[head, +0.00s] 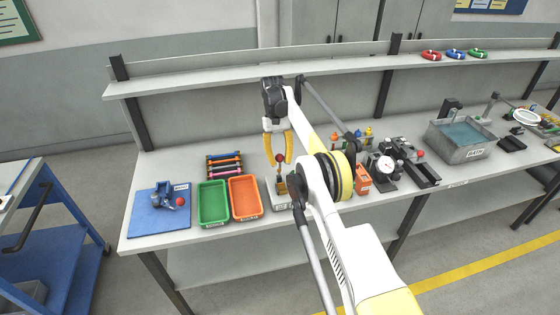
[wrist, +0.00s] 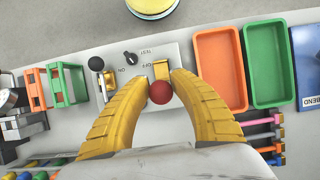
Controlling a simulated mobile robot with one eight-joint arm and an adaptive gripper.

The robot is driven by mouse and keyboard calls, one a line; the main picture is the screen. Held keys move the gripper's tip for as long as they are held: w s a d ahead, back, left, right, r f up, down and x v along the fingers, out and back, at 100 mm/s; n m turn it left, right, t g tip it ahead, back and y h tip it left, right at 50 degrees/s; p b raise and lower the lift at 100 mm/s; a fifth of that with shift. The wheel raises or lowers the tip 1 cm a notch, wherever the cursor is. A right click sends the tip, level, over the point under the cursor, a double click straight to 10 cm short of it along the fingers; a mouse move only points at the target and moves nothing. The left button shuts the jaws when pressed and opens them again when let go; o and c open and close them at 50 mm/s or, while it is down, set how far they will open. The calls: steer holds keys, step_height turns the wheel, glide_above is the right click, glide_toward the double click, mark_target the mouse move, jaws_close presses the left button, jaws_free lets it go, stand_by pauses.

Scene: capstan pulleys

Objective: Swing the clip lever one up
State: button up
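The clip lever is a red ball knob (wrist: 160,93) by a brass block (wrist: 161,69) on a light grey panel (wrist: 125,65). The knob (head: 281,158) also shows in the head view, above the panel's box. My gripper (wrist: 160,76) has its two yellow fingers apart, one on each side of the red knob. Narrow gaps seem to remain between knob and fingers. In the head view my gripper (head: 280,160) points down over the box. My arm hides part of the box there, and the lever's stem is hidden below the knob in the wrist view.
The panel also has a black-knobbed lever (wrist: 97,64) and a small black switch (wrist: 130,57). Orange (head: 246,198) and green (head: 213,203) trays stand to the left in the head view. Coloured rods (head: 224,165) lie behind them. A dial gauge (head: 386,165) stands to the right.

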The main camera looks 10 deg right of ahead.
steer(key=shift+o, duration=1.2)
steer(key=shift+s+r, duration=0.1)
steer(key=shift+s, duration=0.05)
step_height(320, 180, up, 8)
steer(key=p, duration=0.6)
